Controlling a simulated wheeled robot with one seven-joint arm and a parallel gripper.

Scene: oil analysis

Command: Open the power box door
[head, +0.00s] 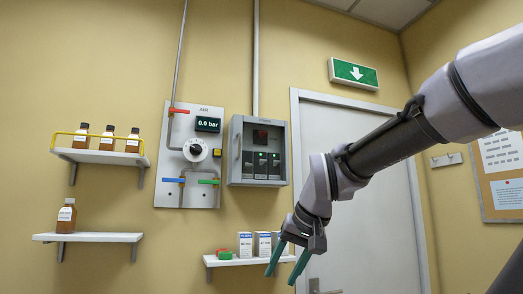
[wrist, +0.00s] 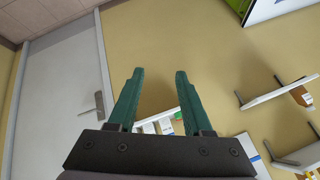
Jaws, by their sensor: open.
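The power box (head: 258,152) is a grey wall box left of the door frame. Its front looks shut, with dark switches and a red part visible inside, seemingly through a clear pane. A pale upright bar, perhaps its handle, shows near its left edge. My gripper (head: 282,275) is below and slightly right of the box in the head view, pointing down, well apart from it. In the wrist view my gripper (wrist: 159,74) has its two teal fingers spread with nothing between the tips. I cannot clearly make out the power box in the wrist view.
A panel (head: 217,148) with a gauge, dial and coloured valve handles is just left of the box. A low shelf (head: 240,261) with small cartons is below it, near my fingers. Bottle shelves (head: 105,157) are further left. A grey room door (head: 345,150) is at the right.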

